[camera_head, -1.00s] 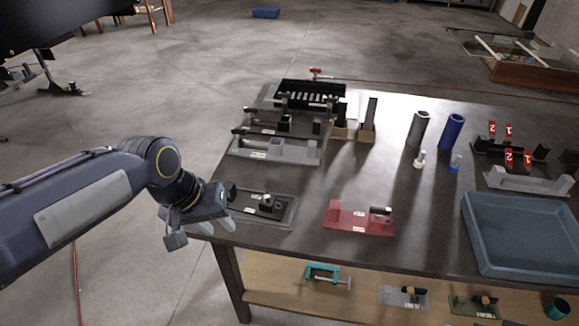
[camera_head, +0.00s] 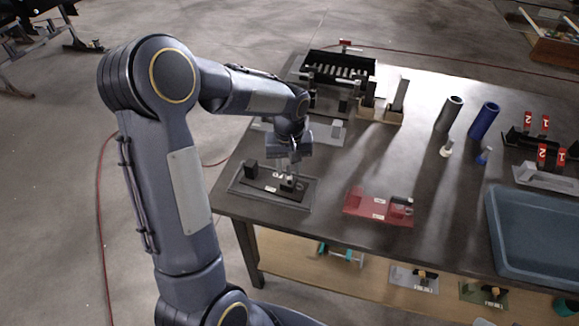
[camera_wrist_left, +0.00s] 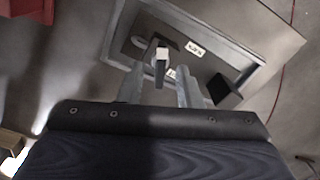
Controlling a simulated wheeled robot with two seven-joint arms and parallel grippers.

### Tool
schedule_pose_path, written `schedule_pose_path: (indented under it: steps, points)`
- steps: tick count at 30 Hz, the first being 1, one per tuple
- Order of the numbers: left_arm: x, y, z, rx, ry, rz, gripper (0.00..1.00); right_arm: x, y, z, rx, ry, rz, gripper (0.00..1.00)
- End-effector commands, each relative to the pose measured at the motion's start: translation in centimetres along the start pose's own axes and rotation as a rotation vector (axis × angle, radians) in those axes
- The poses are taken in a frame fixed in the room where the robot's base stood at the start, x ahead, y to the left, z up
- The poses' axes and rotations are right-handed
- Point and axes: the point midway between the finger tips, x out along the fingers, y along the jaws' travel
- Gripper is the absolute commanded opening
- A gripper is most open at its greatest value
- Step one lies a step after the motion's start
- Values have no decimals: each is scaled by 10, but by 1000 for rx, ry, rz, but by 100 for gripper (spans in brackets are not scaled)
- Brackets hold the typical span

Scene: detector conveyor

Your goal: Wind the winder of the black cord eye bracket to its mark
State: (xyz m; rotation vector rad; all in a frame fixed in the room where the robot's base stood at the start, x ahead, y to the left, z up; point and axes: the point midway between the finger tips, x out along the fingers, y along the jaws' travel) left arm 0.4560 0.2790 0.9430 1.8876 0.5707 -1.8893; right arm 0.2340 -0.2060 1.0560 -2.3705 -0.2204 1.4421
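The black cord eye bracket (camera_head: 262,184) lies in a shallow grey tray on the near left corner of the table. It has a black block (camera_head: 251,166) at its left end and a small upright part, apparently the winder (camera_head: 288,183), at its right. My left gripper (camera_head: 294,160) points down over that end. In the left wrist view, its fingers (camera_wrist_left: 158,88) are apart, with a pale-topped dark post (camera_wrist_left: 161,54) showing in line with the gap. Whether the fingers touch it, I cannot tell. The winder's mark cannot be made out. My right gripper is out of view.
A red bracket (camera_head: 372,206) lies to the right of the tray. A blue-grey bin (camera_head: 530,270) stands at the right edge. Grey and blue tubes (camera_head: 448,114) stand behind, and a black rack (camera_head: 345,66) is at the back.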

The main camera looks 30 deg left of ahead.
Motion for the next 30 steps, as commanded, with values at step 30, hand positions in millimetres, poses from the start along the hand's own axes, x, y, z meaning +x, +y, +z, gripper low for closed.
schedule_pose_path:
  steps: [30]
  points:
    - [11,0,0,24,1,1,0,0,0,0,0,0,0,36]
